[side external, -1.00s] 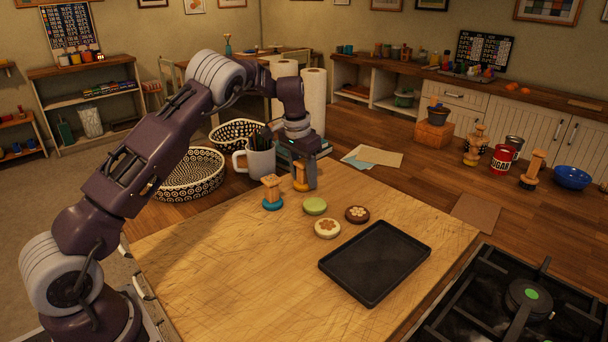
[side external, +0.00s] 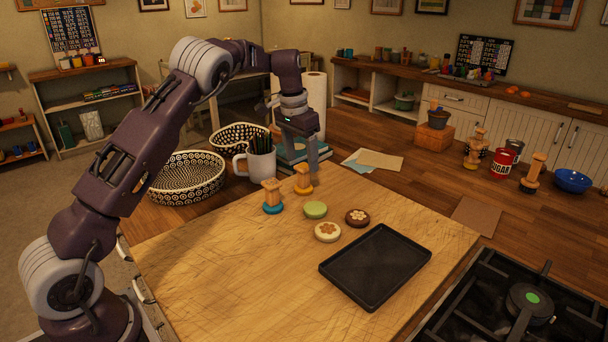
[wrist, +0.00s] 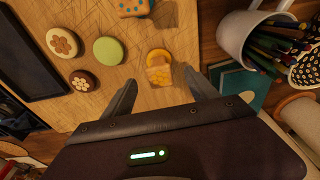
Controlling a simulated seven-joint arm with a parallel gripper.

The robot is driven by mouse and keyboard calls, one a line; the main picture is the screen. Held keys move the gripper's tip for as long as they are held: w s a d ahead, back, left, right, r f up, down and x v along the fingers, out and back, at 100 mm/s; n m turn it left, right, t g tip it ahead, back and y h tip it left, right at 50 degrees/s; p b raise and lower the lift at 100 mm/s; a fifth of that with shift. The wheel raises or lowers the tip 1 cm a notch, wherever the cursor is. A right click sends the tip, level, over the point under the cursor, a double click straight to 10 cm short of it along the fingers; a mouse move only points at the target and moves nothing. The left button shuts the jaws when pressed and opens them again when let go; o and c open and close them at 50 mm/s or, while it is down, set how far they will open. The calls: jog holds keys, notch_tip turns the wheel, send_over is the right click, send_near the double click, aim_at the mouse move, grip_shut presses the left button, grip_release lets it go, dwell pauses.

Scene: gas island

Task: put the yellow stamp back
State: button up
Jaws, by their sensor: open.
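The yellow stamp (side external: 303,181) stands upright on the wooden board near its back edge, with a wooden handle and a yellow base. It also shows in the wrist view (wrist: 159,67), just beyond the fingertips. A blue stamp (side external: 272,197) stands to its left on the board. My gripper (side external: 309,170) is open, just above and behind the yellow stamp. In the wrist view my gripper (wrist: 159,85) has its two fingers apart, one to each side of the stamp, holding nothing.
Green (side external: 315,210), white (side external: 327,232) and brown (side external: 357,216) round cookies lie on the board (side external: 220,260). A black tray (side external: 375,265) lies to their right. A pencil mug (side external: 256,162), books (side external: 290,153) and patterned baskets (side external: 190,178) stand behind the board. The board's front left is clear.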

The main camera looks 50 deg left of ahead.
jog(key=r, duration=0.5)
jog(key=shift+s+r, duration=0.15)
jog(key=shift+s, duration=0.25)
jog(key=s+d+r+n+t+h, duration=0.1)
jog(key=s+d+r, duration=0.5)
jog(key=s, duration=0.3)
jog(key=s+d+r+t, duration=0.1)
jog(key=s+d+r, duration=0.5)
jog(key=s, duration=0.4)
jog(key=s+d+f+t, duration=0.1)
jog(key=s+d+f, duration=0.2)
jog(key=s, duration=0.6)
jog(key=s+d+f+m+y, duration=0.1)
jog(key=s+d+f, duration=0.2)
jog(key=s, duration=0.6)
jog(key=shift+s+f+t, duration=0.35)
jog(key=shift+f+t, duration=0.05)
jog(key=shift+f, duration=0.3)
